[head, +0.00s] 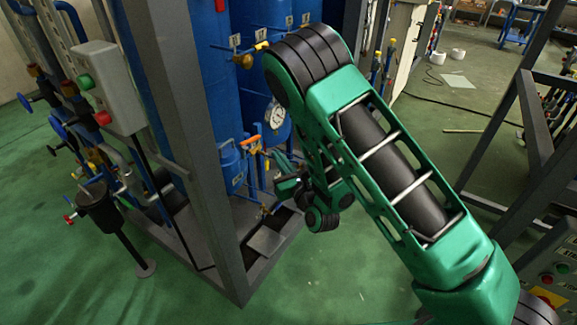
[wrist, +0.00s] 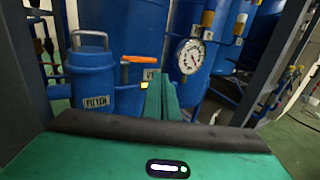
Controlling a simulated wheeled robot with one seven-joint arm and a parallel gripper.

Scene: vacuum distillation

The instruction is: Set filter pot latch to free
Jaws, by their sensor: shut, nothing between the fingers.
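The filter pot is a small blue cylinder with a lid, a grey bail handle and a "FILTER" label, at the left of the wrist view (wrist: 91,78); it also shows in the head view (head: 231,168). An orange-handled lever (wrist: 138,59) sits on its right side; in the head view the orange part (head: 250,141) is just above my gripper. I cannot tell for sure whether this lever is the latch. My gripper (wrist: 161,82) is shut and empty, its green fingers pointing toward the pot's right side. In the head view my gripper (head: 283,165) is partly hidden by my wrist.
A pressure gauge (wrist: 190,56) is mounted right of the fingers. Tall blue tanks (wrist: 125,25) stand behind. A grey steel post (head: 190,130) rises left of the pot. A control box (head: 103,88) with green and red buttons hangs further left. Green floor is open at left.

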